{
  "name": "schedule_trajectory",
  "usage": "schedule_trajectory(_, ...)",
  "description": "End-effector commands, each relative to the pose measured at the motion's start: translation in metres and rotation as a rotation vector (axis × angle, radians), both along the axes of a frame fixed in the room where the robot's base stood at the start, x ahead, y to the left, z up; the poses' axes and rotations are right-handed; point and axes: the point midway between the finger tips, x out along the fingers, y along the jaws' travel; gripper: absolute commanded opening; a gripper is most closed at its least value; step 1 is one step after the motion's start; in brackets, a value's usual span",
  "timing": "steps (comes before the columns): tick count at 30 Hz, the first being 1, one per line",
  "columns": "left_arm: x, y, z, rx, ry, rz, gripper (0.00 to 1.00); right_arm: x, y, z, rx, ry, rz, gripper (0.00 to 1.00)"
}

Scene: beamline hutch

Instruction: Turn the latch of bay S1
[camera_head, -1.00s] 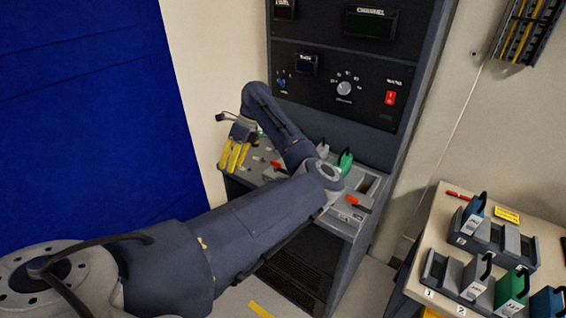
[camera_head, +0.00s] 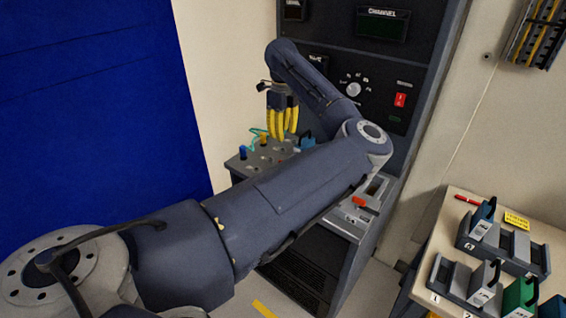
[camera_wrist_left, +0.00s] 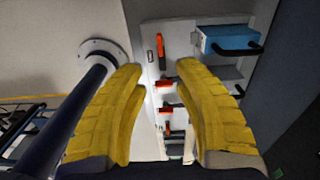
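My left gripper (camera_head: 282,122) has yellow fingers and hangs above the cabinet's sloping bay panel (camera_head: 345,222). It is open and empty, with its fingers apart in the left wrist view (camera_wrist_left: 160,72). Between and beyond the fingers there, several orange-red latches stand in a row. The far one (camera_wrist_left: 160,46) lies lengthwise up the picture; a nearer one (camera_wrist_left: 164,83) lies crosswise. No finger visibly touches a latch. In the head view one orange latch (camera_head: 360,202) shows right of my forearm. I cannot read which latch belongs to S1. My right gripper is out of view.
A blue module (camera_wrist_left: 230,41) with a black handle sits beside the far latch. Blue and orange plugs with a cable (camera_head: 243,153) stand at the panel's left. The upright instrument rack (camera_head: 425,60) rises behind. A side table (camera_head: 425,270) holds module trays at right.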

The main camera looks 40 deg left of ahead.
Motion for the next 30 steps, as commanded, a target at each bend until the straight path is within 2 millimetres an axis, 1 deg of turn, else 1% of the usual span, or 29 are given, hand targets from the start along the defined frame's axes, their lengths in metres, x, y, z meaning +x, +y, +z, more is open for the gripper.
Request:
schedule_trajectory(1,-0.001,0.000,-0.011,0.001,0.004,0.000,0.31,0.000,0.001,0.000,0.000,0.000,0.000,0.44)
schedule_trajectory(6,-0.001,0.001,-0.043,0.002,0.005,0.000,0.31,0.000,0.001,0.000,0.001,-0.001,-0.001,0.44)
schedule_trajectory(15,-0.001,0.000,-0.092,0.002,0.003,-0.001,0.31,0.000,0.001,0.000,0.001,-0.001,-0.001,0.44)
schedule_trajectory(21,0.000,0.000,-0.112,0.002,0.002,0.000,0.31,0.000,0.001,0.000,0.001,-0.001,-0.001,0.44)
schedule_trajectory(25,0.000,0.001,-0.120,0.002,0.002,0.001,0.31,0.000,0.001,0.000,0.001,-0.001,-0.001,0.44)
schedule_trajectory(30,0.000,0.000,-0.124,0.001,0.000,0.000,0.31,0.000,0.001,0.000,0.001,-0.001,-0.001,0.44)
